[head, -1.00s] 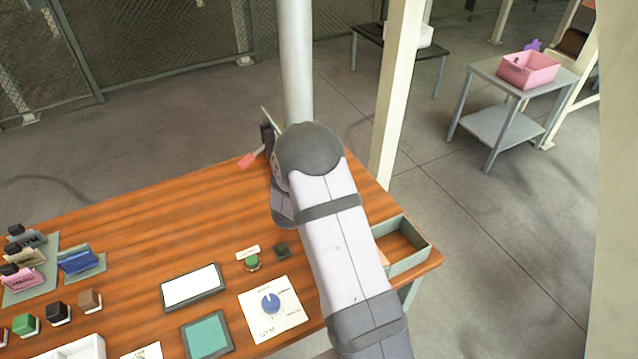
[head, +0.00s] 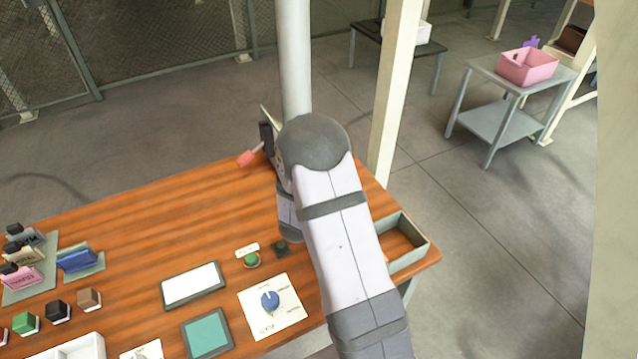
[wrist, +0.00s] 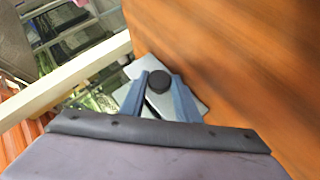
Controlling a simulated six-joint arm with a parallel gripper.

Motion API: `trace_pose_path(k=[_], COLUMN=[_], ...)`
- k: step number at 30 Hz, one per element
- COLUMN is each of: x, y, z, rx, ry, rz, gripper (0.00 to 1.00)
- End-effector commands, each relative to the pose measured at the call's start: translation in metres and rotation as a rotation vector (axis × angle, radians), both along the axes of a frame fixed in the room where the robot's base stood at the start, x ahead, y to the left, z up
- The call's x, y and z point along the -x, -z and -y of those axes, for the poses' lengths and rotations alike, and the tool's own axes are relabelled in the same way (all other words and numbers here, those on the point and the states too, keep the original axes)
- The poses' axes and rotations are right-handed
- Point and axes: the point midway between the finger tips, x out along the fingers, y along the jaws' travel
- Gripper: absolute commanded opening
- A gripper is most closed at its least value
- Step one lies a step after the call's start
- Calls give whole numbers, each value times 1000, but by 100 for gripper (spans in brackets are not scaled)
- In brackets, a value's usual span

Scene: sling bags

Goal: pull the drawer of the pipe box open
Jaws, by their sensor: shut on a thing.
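In the wrist view my gripper (wrist: 158,88) has its two blue fingers closed around a round black knob (wrist: 159,78). The knob stands on a flat grey plate (wrist: 193,101) beside the wooden table top. In the head view my arm hides the gripper and the knob. Part of a dark upright piece (head: 266,137) and a red-tipped lever (head: 247,158) show left of my arm's elbow, at the table's far edge. I cannot make out the whole pipe box or how far its drawer is out.
The wooden table (head: 150,225) bears a white-faced panel (head: 192,286), a blue dial (head: 270,300), a green button (head: 251,260) and several small blocks at the left. An open grey tray (head: 412,258) sits at the right edge. A pale post (head: 396,100) rises behind.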

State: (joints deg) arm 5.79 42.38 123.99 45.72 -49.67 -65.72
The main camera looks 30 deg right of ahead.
Motion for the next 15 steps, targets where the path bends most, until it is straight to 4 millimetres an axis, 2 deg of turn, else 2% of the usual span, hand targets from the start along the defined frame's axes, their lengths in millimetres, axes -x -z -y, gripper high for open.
trace_pose_path(k=[1, 6, 10, 15], x=[12, 40, 50, 51], y=[0, 0, 0, -1], z=[1, 1, 1, 1], rx=[1, 0, -1, -2], ry=[3, 4, 3, 4], rz=[-4, -2, 1, 3], gripper=[0, 0, 0, 0])
